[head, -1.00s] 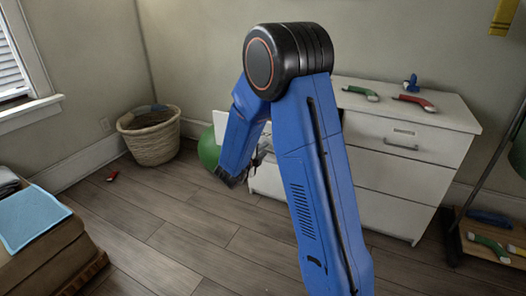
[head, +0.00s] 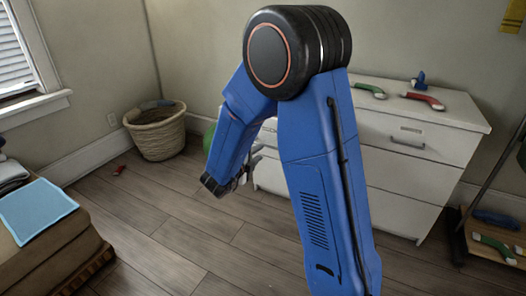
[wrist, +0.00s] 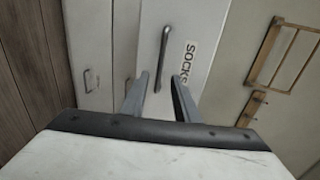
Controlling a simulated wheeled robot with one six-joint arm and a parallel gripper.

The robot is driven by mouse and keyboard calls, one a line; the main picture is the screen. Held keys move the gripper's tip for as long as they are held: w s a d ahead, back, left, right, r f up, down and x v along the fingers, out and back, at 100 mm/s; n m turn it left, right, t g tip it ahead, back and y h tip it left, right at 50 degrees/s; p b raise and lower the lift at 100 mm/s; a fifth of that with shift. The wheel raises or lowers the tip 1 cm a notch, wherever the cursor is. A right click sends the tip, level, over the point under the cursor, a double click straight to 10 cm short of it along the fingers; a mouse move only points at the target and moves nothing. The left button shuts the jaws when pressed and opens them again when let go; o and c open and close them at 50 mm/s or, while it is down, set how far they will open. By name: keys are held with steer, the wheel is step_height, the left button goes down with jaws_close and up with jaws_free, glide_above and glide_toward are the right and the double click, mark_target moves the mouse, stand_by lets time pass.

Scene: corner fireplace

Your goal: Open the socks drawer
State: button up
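The white dresser (head: 400,210) stands behind my arm in the head view, which hides its left part. In the wrist view, turned sideways, the drawer front (wrist: 185,30) carries a label reading SOCKS (wrist: 188,62) beside a grey bar handle (wrist: 164,58). My gripper (wrist: 159,84) is open and empty. Its two fingers show apart, on either side of the handle's lower end in the picture; the gap in depth is unclear. In the head view my gripper (head: 232,182) hangs low in front of the dresser, partly hidden by my forearm.
A woven basket (head: 155,130) stands by the left wall, and a cushioned seat with a blue cloth (head: 35,212) is front left. Red (head: 424,100) and green (head: 368,90) curved items lie on the dresser top. A low wooden shelf (head: 490,240) stands right.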

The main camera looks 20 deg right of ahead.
steer(key=v, duration=0.7)
steer(key=shift+s+a, duration=0.2)
steer(key=w+a+r+n+t+y, duration=0.2)
steer(key=a+r+n+t+y, duration=0.25)
steer(key=r+n+y, duration=0.35)
steer(key=s+a+r+n+g+y, duration=0.35)
steer(key=s+n+y, duration=0.25)
steer(key=s+n, duration=0.3)
steer(key=s+d+f+n+g, duration=0.1)
steer(key=s+d+n+g, duration=0.1)
steer(key=s, duration=0.7)
steer(key=s+d+f+n+g+h, duration=0.1)
steer(key=s+d+f+n+g, duration=0.1)
steer(key=s+n, duration=0.3)
steer(key=s+d+f+n+g, duration=0.1)
steer(key=s+d+n, duration=0.3)
steer(key=s, duration=0.9)
steer(key=shift+d+f+g+h, duration=0.25)
steer(key=shift+d+g+h, duration=0.05)
steer(key=shift+g+h, duration=0.1)
